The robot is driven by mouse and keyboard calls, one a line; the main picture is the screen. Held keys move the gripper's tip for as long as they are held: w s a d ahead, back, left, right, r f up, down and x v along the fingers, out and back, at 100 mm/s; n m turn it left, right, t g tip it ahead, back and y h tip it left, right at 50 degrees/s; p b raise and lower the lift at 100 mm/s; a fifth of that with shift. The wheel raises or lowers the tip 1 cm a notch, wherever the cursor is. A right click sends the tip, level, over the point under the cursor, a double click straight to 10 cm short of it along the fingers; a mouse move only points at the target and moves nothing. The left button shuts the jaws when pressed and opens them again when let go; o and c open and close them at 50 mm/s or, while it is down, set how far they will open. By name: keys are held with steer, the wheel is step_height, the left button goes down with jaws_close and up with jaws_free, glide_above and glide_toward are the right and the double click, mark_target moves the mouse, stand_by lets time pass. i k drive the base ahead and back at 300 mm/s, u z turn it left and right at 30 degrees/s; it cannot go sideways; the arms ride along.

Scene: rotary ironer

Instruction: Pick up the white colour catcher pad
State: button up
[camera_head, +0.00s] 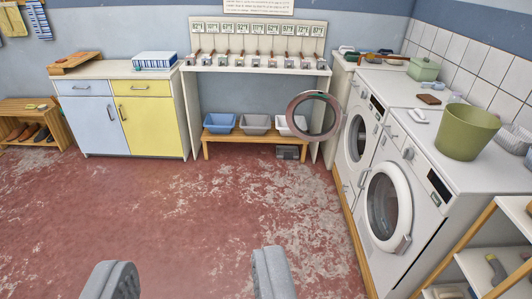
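A small white item (418,116) lies on top of the front-loading washers at the right; it may be the colour catcher pad, but it is too small to tell. My gripper (192,275) shows at the bottom edge as two grey fingers set wide apart. It is open, with only the red floor between the fingers. It is well away from the white item, to its lower left.
Two washers (388,205) stand at the right; the farther one's round door (314,98) hangs open. A green bucket (467,131), a brown block (430,99) and a green box (425,69) sit on top. A wooden shelf (475,240) is near right. The middle floor is clear.

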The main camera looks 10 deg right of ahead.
mark_target(418, 115)
steer(key=z, duration=0.1)
steer(key=i, duration=1.3)
steer(key=z, duration=0.45)
steer(key=i, duration=1.3)
steer(key=z, duration=0.65)
steer(key=i, duration=1.35)
steer(key=z, duration=0.35)
